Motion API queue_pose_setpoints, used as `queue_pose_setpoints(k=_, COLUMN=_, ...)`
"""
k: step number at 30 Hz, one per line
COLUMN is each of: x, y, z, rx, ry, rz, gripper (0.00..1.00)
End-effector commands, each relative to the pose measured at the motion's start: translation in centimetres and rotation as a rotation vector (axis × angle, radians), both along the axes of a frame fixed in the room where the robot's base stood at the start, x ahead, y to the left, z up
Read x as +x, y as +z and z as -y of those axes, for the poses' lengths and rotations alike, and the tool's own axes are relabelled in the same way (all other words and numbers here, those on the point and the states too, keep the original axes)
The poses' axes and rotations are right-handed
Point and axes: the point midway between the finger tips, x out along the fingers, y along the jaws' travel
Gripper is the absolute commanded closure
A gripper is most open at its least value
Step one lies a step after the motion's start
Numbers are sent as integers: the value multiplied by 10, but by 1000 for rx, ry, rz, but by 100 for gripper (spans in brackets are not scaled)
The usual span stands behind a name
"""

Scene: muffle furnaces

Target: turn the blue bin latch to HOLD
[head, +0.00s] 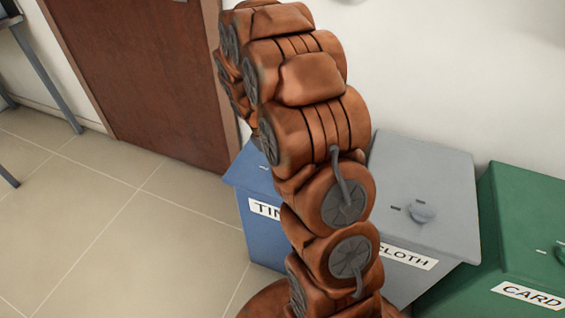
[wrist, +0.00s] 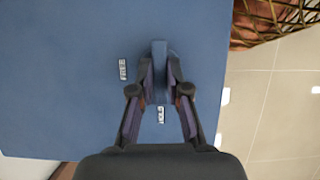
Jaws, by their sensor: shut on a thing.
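The blue bin (head: 262,232) stands behind my arm in the head view, with a partly covered label starting "TI". My arm hides its latch and my gripper there. In the wrist view the blue lid (wrist: 60,80) fills the left and middle. The blue latch (wrist: 159,48) is a narrow raised bar running up and down the picture. My gripper (wrist: 160,76) is shut on it, one finger on each side. One small white label (wrist: 123,68) lies left of the latch and another (wrist: 161,115) lies below it, between the fingers. Their lettering is too small to read surely.
A grey bin (head: 425,170) labelled CLOTH, with its own round latch (head: 422,211), stands right of the blue one. A green CARD bin (head: 520,220) is further right. A brown door (head: 150,70) is behind at left. The tiled floor (head: 110,220) at left is clear.

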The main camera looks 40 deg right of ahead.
Motion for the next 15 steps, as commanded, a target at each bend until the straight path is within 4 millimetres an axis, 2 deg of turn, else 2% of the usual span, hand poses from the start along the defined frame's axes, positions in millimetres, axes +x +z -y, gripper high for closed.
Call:
queue_pose_setpoints(k=9, x=1, y=0, z=-1, rx=2, ry=1, rz=4, gripper=100)
queue_pose_setpoints(k=10, x=1, y=0, z=-1, rx=2, ry=1, rz=4, gripper=82)
queue_pose_setpoints(k=15, x=1, y=0, z=-1, rx=1, ry=1, rz=1, gripper=64)
